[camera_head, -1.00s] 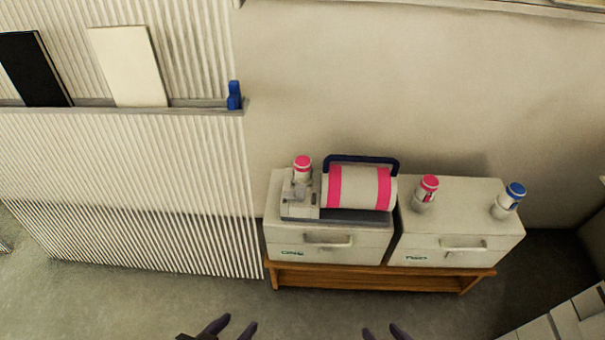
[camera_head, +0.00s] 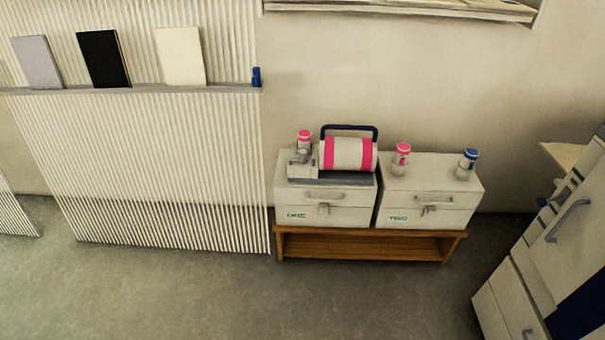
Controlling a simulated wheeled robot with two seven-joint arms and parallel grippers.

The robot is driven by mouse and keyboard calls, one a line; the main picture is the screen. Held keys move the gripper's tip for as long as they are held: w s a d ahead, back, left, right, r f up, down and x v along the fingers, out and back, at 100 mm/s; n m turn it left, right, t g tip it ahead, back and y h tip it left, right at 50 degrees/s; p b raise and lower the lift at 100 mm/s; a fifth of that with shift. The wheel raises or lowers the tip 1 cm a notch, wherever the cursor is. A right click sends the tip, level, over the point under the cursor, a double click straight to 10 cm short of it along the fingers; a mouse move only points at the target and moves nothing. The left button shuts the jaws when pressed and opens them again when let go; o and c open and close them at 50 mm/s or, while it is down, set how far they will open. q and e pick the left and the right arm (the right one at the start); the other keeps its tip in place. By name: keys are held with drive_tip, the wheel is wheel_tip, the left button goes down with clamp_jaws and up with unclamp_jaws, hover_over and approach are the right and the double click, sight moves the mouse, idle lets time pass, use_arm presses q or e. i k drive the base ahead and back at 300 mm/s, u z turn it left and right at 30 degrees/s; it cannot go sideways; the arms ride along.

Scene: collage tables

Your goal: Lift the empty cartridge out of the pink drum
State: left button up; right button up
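A white drum with pink bands (camera_head: 348,154) lies on its side in a grey machine (camera_head: 330,179) with a dark blue handle (camera_head: 349,128). The machine sits on the white box marked ONE (camera_head: 335,215). A cartridge with a pink cap (camera_head: 304,140) stands upright at the machine's left end. Another pink-capped cartridge (camera_head: 402,155) and a blue-capped cartridge (camera_head: 467,163) stand in holders on the box marked TWO (camera_head: 450,215). I cannot tell which cartridge is empty. Neither gripper is in view.
Both boxes stand on a low wooden bench (camera_head: 360,249) against the wall. A ribbed panel (camera_head: 170,170) with a ledge of boards is to the left. A cabinet with handles (camera_head: 545,260) is at right. The floor (camera_head: 250,300) in front is clear.

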sight(304, 137)
drive_tip(key=u, duration=0.85)
drive_tip(key=i, duration=0.4)
drive_tip(key=u, duration=0.65)
drive_tip(key=i, duration=1)
drive_tip(key=z, duration=0.7)
drive_tip(key=i, duration=1)
drive_tip(key=z, duration=0.95)
